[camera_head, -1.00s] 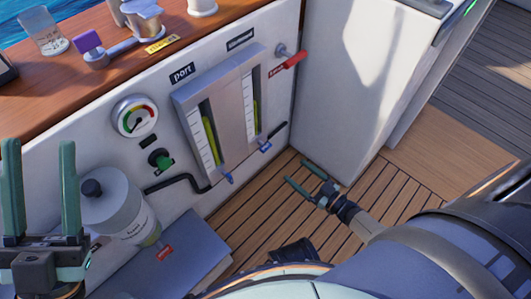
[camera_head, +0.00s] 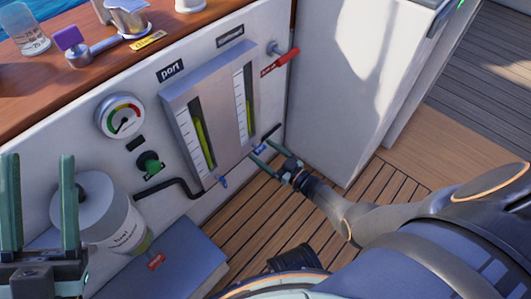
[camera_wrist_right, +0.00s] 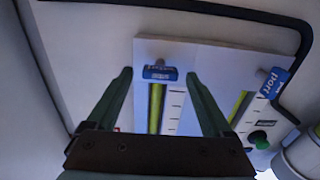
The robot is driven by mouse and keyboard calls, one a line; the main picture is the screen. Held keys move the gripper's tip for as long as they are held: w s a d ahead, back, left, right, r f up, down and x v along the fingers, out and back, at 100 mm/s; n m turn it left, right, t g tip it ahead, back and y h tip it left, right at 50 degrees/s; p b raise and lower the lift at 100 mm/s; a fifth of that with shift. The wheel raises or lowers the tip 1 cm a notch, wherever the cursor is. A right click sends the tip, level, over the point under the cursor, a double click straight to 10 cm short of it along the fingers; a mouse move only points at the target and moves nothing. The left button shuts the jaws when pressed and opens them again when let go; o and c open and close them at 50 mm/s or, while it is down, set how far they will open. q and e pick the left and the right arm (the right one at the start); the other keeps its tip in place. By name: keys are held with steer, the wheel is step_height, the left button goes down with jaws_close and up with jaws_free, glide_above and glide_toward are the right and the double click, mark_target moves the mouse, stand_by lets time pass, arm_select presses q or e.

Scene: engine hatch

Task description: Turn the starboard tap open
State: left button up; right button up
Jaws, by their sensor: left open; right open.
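The starboard tap is a small blue-tagged tap (camera_head: 260,149) at the foot of the right-hand sight gauge. It also shows in the right wrist view (camera_wrist_right: 158,74), seen upside down between my fingers. My right gripper (camera_head: 262,151) is open with its fingertips at this tap, one finger on either side in the picture; I cannot tell whether they touch it. In the right wrist view its fingers (camera_wrist_right: 158,76) hold nothing. The port tap (camera_head: 223,181) is blue too, under the left-hand gauge. My left gripper (camera_head: 38,160) is open and empty at the left edge.
A red-tagged lever (camera_head: 287,59) sticks out at the gauges' upper right. A white canister (camera_head: 112,225) and a blue-grey box (camera_head: 185,255) stand at lower left. A black hose (camera_head: 175,186) runs below the gauges. The white side wall (camera_head: 335,100) is close on the right.

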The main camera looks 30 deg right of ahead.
jaws_close()
stand_by(0.6)
steer(key=n, duration=0.4)
steer(key=shift+s+f+n, duration=0.1)
steer(key=shift+n, duration=0.2)
steer(key=n, duration=0.4)
steer(key=shift+a+n, duration=0.1)
steer(key=shift+n, duration=0.2)
steer(key=shift+f+n, duration=0.15)
steer(key=shift+n, duration=4.25)
